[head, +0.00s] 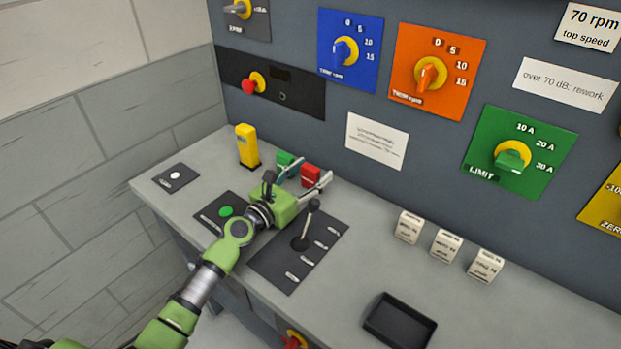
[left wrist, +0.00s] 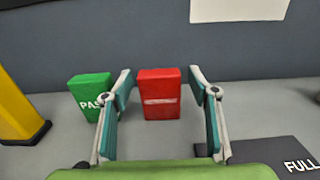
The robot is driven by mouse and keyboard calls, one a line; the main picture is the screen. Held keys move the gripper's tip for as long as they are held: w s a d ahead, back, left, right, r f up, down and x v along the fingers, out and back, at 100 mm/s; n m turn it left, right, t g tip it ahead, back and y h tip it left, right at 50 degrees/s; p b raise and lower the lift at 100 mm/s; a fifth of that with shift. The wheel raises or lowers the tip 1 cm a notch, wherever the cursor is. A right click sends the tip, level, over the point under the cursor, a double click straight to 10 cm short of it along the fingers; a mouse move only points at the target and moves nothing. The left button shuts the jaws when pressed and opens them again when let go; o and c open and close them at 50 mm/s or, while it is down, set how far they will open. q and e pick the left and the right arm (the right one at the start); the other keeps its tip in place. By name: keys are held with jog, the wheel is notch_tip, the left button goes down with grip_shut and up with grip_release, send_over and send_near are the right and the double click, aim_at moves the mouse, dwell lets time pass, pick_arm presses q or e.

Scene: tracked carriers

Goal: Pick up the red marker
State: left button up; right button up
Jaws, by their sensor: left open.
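The red marker (head: 309,172) is a small upright red block with a pale label, standing on the grey bench near the back panel. It also shows in the left wrist view (left wrist: 160,94), framed between my fingers. My left gripper (head: 313,169) is open, one finger on each side of the red marker in the picture, with no visible contact. How far the fingertips reach past its front is hard to tell. The green marker (head: 284,159), lettered PAS, stands just left of it, partly behind my left finger in the left wrist view (left wrist: 90,91). My right gripper is not in view.
A yellow block (head: 247,145) stands left of the green marker. A dark lever plate (head: 275,262) lies just right of my left gripper. Several white label blocks (head: 445,245) and a black tray (head: 400,322) are further right. The control panel (head: 310,118) rises behind.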

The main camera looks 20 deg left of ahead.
pick_arm(q)
jog(key=c, duration=1.2)
jog(key=shift+r, duration=0.1)
